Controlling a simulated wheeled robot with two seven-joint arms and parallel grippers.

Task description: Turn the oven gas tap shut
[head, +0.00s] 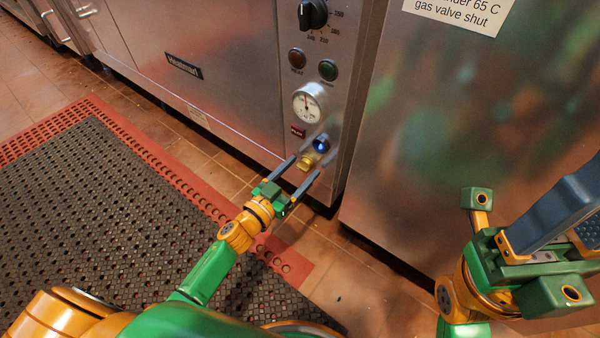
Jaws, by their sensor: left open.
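The oven (220,60) has a steel front with a control column on its right side. Low on that column is a small yellow fitting (307,160), which looks like the gas tap. A round blue part (321,144) sits just above and right of it. My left gripper (305,166) is open, its two fingers reaching up toward the column on either side of the yellow fitting. I cannot tell whether they touch it. My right gripper (548,222) is at the right, close to the camera and away from the oven; its jaw state is unclear.
Above the tap are a round gauge (307,105), a red lamp (297,58), a green lamp (328,70) and a black dial (313,14). A steel panel (440,130) with a paper notice (462,12) stands to the right. A dark mat (90,200) with a red border covers the floor.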

